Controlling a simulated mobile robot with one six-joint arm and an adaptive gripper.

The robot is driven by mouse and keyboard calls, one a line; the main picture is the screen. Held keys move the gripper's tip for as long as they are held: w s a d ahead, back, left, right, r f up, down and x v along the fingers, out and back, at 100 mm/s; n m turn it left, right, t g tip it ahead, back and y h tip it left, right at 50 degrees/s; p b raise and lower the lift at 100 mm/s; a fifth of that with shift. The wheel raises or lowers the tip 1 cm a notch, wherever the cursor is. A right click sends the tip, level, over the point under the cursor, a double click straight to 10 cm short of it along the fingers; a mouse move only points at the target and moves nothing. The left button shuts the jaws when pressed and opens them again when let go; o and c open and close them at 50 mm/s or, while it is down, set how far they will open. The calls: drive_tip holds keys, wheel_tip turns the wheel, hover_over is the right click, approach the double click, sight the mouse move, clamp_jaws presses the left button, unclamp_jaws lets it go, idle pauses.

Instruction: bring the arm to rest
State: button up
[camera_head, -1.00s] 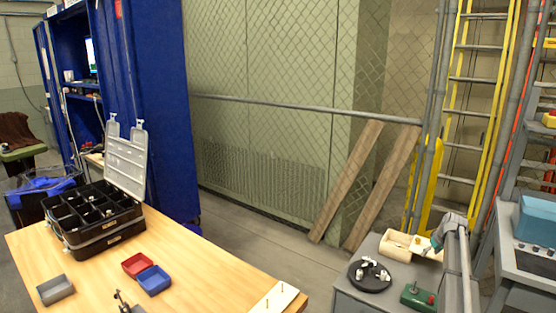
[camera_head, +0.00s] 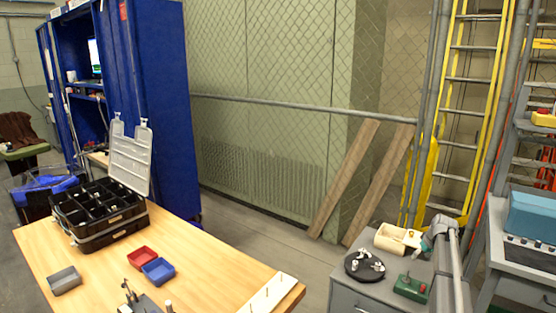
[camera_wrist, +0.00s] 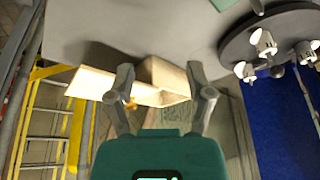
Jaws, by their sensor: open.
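My arm (camera_head: 448,250) reaches in from the right of the head view, over the grey cabinet top. My gripper (camera_wrist: 160,83) shows in the wrist view with its two grey fingers spread apart and nothing held between them. A pale wooden open-sided box (camera_wrist: 174,77) appears behind and between the fingers; I cannot tell how far off it is. In the head view the same box (camera_head: 390,238) sits on the cabinet, just left of my gripper (camera_head: 420,240). The fingertips are too small to make out there.
A black round tray (camera_head: 358,269) with white fittings and a green box with a red button (camera_head: 411,287) share the cabinet top (camera_head: 350,292). A wooden table (camera_head: 205,265) with bins and a black case (camera_head: 95,222) stands left. Ladders (camera_head: 470,100) stand behind.

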drive_tip(key=s+a+r+g+p, duration=0.1)
drive_tip(key=s+a, duration=0.3)
drive_tip(key=a, duration=0.3)
drive_tip(key=s+a+r+p, duration=0.1)
drive_tip(key=s+a, duration=0.4)
drive_tip(key=a, duration=0.3)
drive_tip(key=s+a+r+g+p, duration=0.1)
drive_tip(key=s+a+p, duration=0.1)
drive_tip(key=s+a, duration=0.35)
drive_tip(key=s+a+r+m+g+p, duration=0.1)
drive_tip(key=s+a+r+g+p, duration=0.1)
drive_tip(key=s+a, duration=1.5)
drive_tip(key=shift+r+m+h+p, duration=0.3)
drive_tip(key=shift+r+h+p, duration=0.1)
drive_tip(key=shift+p, duration=0.05)
drive_tip(key=shift+c, duration=0.8)
